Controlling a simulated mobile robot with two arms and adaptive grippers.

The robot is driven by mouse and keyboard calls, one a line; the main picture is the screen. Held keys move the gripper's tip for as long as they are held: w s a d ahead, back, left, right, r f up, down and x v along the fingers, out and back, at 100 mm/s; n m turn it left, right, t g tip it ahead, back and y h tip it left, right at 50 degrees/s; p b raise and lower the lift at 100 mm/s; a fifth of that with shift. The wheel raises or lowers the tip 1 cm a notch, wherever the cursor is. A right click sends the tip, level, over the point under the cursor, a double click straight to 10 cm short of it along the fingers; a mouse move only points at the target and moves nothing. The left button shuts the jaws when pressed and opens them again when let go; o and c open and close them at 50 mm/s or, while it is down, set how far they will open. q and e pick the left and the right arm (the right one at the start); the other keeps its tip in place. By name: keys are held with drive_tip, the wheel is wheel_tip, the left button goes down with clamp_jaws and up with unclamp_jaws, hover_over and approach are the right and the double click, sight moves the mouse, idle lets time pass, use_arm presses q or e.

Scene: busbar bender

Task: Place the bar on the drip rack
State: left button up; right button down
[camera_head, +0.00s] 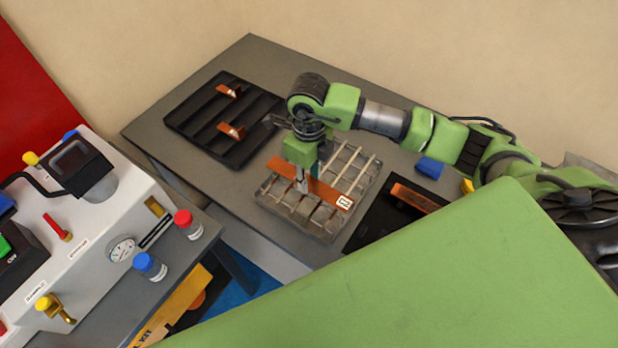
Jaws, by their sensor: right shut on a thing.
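The copper-coloured bar (325,190) has a white label near its right end. My right gripper (302,186) points down and is shut on the bar near its middle. The bar is over the front part of the drip rack (361,170), a grey tray with rods across it. I cannot tell whether the bar touches the rack or is just above it. My left gripper is not in view.
A black tray (190,122) with bent copper pieces lies at the back left of the table. Another black tray (362,236) holds a copper bar (414,197) at the right. A blue block (429,168) lies behind it. A white machine (85,225) stands at the left.

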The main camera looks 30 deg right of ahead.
drive_tip(key=shift+w+d+f, duration=0.1)
drive_tip(key=shift+w+f, duration=0.1)
drive_tip(key=shift+w+f+p, duration=0.1)
drive_tip(key=shift+f+p, duration=0.2)
drive_tip(key=shift+p, duration=0.15)
wheel_tip(320, 180, down, 2)
drive_tip(key=shift+f+p, duration=0.1)
drive_tip(key=shift+p, duration=0.55)
drive_tip(key=shift+f, duration=0.25)
drive_tip(key=shift+f, duration=0.1)
drive_tip(key=shift+f+b, duration=0.15)
drive_tip(key=shift+b, duration=0.15)
drive_tip(key=c, duration=1.6)
unclamp_jaws()
